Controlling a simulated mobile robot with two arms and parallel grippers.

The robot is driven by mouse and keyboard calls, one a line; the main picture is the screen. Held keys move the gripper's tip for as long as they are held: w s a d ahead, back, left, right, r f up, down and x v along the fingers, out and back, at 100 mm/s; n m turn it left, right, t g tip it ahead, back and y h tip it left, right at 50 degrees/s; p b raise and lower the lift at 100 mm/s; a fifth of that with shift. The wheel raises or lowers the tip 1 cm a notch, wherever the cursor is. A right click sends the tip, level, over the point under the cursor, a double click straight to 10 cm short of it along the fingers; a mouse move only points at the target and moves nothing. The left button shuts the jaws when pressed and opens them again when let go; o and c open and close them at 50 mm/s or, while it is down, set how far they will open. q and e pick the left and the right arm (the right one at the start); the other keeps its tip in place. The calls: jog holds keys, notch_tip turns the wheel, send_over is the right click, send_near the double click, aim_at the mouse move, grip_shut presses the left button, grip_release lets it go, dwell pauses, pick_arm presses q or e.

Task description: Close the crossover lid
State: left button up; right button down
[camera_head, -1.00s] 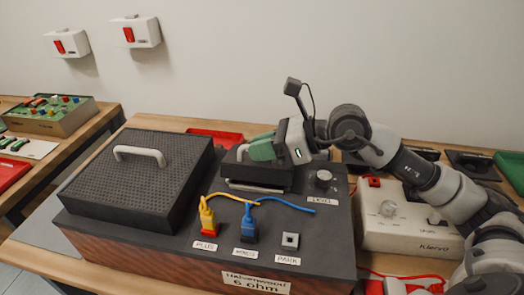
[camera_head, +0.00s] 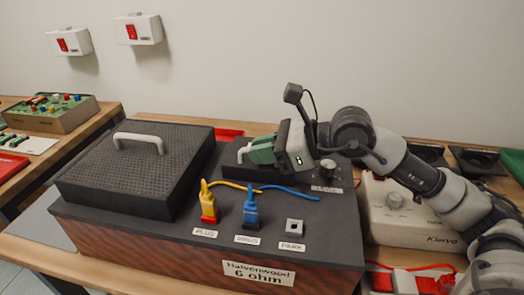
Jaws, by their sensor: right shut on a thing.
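A large dark speaker box (camera_head: 150,240) lies flat on the wooden bench, labelled "Halvenwood 6 ohm". At the back right of its top is the small dark crossover lid (camera_head: 243,172), lying about level, as far as I can tell. My right gripper (camera_head: 256,152), with green fingers, is over the lid, shut on its pale handle (camera_head: 241,152). The fingers hide most of the handle and the lid's back part. I cannot tell whether a gap is left under the lid. My left gripper is not in view.
A perforated black grille (camera_head: 120,175) with a pale handle covers the box's left part. Yellow plug (camera_head: 207,200) and blue plug (camera_head: 250,205) stand in front of the lid, their wires running close to it. A knob (camera_head: 327,168) and a white Kiervo unit (camera_head: 405,212) are to the right.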

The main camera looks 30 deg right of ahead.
jog(key=shift+s+f, duration=0.1)
jog(key=shift+f, duration=0.15)
jog(key=c, duration=1.2)
grip_release()
jog(key=shift+o, duration=0.2)
jog(key=shift+r, duration=0.1)
jog(key=shift+s+d+r, duration=0.1)
jog(key=shift+s+d, duration=0.05)
jog(key=shift+d, duration=0.15)
jog(key=b+v, duration=0.3)
jog(key=v, duration=0.2)
jog(key=shift+s+d, duration=0.2)
jog(key=shift+d, duration=0.05)
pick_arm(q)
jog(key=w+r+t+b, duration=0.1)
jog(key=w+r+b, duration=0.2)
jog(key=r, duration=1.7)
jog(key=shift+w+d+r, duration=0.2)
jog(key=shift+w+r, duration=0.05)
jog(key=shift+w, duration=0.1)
pick_arm(e)
jog(key=shift+r+v, duration=0.2)
jog(key=shift+v, duration=2)
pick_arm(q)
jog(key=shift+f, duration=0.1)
pick_arm(e)
jog(key=shift+a, duration=0.1)
